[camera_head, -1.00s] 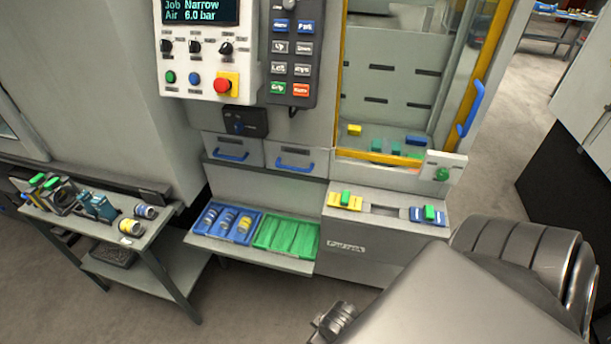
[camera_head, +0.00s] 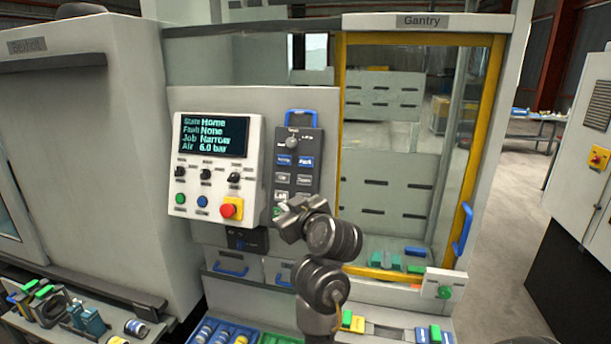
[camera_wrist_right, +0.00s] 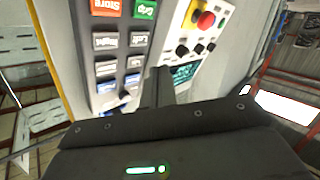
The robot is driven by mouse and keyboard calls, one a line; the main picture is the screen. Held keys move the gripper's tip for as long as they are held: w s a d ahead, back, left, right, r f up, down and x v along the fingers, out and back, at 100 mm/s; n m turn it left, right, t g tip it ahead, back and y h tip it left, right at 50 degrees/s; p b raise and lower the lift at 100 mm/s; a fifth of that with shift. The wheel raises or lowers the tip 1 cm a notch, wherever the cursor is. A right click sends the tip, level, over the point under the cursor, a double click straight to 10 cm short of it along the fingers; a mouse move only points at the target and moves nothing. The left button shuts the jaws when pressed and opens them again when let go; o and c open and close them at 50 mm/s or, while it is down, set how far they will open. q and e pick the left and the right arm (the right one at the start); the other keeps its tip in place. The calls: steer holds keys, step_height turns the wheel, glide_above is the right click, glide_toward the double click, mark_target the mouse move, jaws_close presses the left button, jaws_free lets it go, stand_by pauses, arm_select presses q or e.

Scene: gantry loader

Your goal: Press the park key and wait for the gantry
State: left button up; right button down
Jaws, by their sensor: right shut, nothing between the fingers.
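The park key (camera_head: 306,161) is the blue key at the upper right of the dark keypad (camera_head: 298,150); the head view shows it uncovered. My right gripper (camera_head: 291,217) is shut and empty, in front of the keypad's lower part and below the park key, hiding some lower keys. In the right wrist view the keypad (camera_wrist_right: 121,55) appears upside down, beyond my dark fingers (camera_wrist_right: 163,83). I see no contact with a key. The display (camera_head: 213,137) reads State Home, Fault None, Job Narrow, Air 6.0 bar. The gantry bay (camera_head: 385,120) is behind a yellow-framed window. My left gripper is out of view.
A red stop button (camera_head: 232,208) and dark knobs are on the white panel left of the keypad. A blue handle (camera_head: 463,228) sticks out on the door's right. Below are drawers, a blue tray (camera_head: 200,322) and a side bench (camera_head: 60,315) with tools.

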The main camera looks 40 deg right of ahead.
mark_target(305, 164)
step_height(305, 164, up, 10)
steer(key=d+t+h, duration=0.1)
steer(key=d+t, duration=0.1)
steer(key=d, duration=0.1)
steer(key=shift+m, duration=0.4)
steer(key=w+d+f+b, duration=0.1)
steer(key=b, duration=0.2)
steer(key=w+d+f+b, duration=0.1)
steer(key=d+b, duration=0.1)
steer(key=b, duration=0.2)
steer(key=w+d+f+b, duration=0.1)
steer(key=w+d+b, duration=0.1)
steer(key=b, duration=0.2)
steer(key=shift+d, duration=0.25)
steer(key=shift+w+d+b, duration=0.3)
steer(key=shift+d+b, duration=0.2)
steer(key=shift+b, duration=0.25)
steer(key=shift+r, duration=0.1)
stand_by(0.6)
